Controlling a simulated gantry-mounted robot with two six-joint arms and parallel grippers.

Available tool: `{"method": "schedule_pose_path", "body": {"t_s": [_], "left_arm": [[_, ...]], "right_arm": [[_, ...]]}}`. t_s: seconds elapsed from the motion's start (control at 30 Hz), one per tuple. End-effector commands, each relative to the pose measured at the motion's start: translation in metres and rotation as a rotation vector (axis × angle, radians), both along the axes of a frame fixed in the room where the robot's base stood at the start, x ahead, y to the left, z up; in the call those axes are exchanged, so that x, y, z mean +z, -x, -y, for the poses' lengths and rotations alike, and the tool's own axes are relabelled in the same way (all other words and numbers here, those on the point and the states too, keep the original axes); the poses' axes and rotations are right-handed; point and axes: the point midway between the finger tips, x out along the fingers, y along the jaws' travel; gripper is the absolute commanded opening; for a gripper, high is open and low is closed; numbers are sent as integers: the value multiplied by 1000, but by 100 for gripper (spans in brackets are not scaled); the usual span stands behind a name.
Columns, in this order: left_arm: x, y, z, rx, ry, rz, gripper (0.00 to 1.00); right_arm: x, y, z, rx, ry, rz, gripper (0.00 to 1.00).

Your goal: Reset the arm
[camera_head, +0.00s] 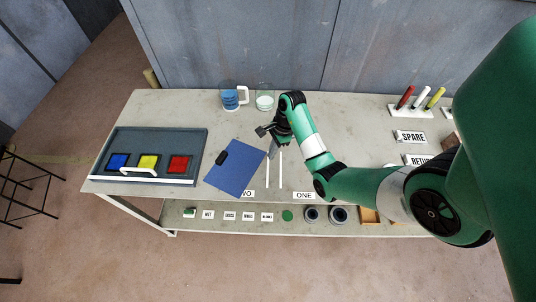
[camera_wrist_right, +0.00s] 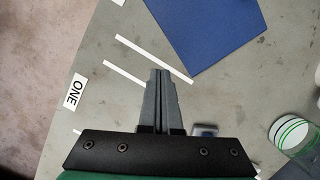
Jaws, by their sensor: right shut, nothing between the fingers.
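My right arm comes in from the right in the head view, green with white bands. Its gripper (camera_head: 273,150) hangs above the middle of the table, just right of the blue clipboard. In the right wrist view the right gripper (camera_wrist_right: 158,74) has its two grey fingers together and empty, over bare table beside white line markings. My left gripper does not show in either view.
A blue clipboard (camera_head: 236,168) lies left of the gripper. A grey tray (camera_head: 190,140) with blue, yellow and red blocks is farther left. A blue-filled beaker (camera_head: 230,100) and a clear jar (camera_head: 265,102) stand behind. A marker rack (camera_head: 410,112) is at the right.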

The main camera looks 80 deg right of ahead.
Motion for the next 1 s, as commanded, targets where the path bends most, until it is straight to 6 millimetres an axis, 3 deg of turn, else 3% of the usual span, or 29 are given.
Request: {"method": "schedule_pose_path", "body": {"t_s": [0.03, 0.2, 0.77, 0.87, 1.0], "left_arm": [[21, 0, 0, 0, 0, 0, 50], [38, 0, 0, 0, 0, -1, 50], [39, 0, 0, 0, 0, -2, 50], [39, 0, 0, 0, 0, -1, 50], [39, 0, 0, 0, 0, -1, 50]], "right_arm": [[20, 2, 1, -1, -1, -1, 0], [37, 7, 5, -2, -1, -1, 0], [38, 5, 2, 11, -1, -1, 0], [44, -18, -14, 85, 11, 9, 0], [83, -90, -61, 295, 70, 109, 0]]}}
